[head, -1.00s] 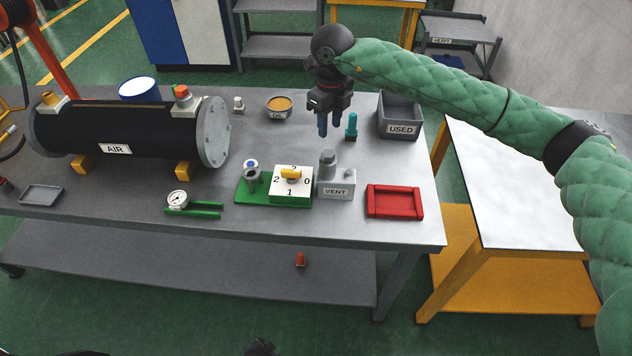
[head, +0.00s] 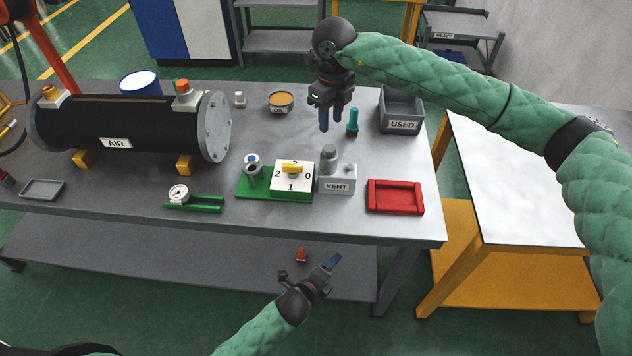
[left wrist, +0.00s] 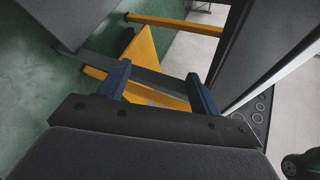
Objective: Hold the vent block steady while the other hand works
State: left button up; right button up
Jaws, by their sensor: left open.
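The grey vent block (head: 336,184), labelled VENT, sits on the bench with a grey cylinder on top. It stands just right of the green base (head: 246,191) with the white numbered plate (head: 291,183) and yellow knob. My right gripper (head: 331,120) hangs above the bench behind the vent block, fingers down, apart and empty. My left gripper (head: 334,263) is low in front of the bench's front edge, well short of the block. In the left wrist view its two blue fingers (left wrist: 160,78) are apart with nothing between them. That view does not show the block.
A teal peg (head: 353,122) stands near my right gripper. A red tray (head: 395,197) lies right of the block, a USED bin (head: 401,110) behind. A gauge on green rails (head: 190,198) and the black AIR tank (head: 118,127) are left. A red part (head: 301,255) sits on the lower shelf.

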aim_at(325, 169)
pick_arm(q)
jog(key=s+d+r+m+t+h, duration=0.1)
jog(key=d+r+m, duration=0.15)
jog(key=r, duration=0.55)
jog(key=d+r+m+t+h, duration=0.1)
jog(key=r+m, duration=0.3)
jog(key=r, duration=0.3)
jog(key=w+a+r+m+t, duration=0.1)
jog(key=w+a+r+m, duration=0.1)
jog(key=w, duration=0.3)
jog(key=w+a+r+m+t, duration=0.1)
jog(key=w+a+r+m, duration=0.1)
jog(key=w, duration=0.3)
jog(key=w+a+r+m+t+y, duration=0.1)
jog(key=w+a+r+m, duration=0.1)
jog(key=w+a+m, duration=0.2)
jog(key=shift+w+a+r+t, duration=0.1)
jog(key=shift+w+r+t, duration=0.2)
jog(key=shift+w, duration=0.6)
jog(key=shift+x, duration=3.7)
jog(key=shift+c, duration=0.2)
grip_shut()
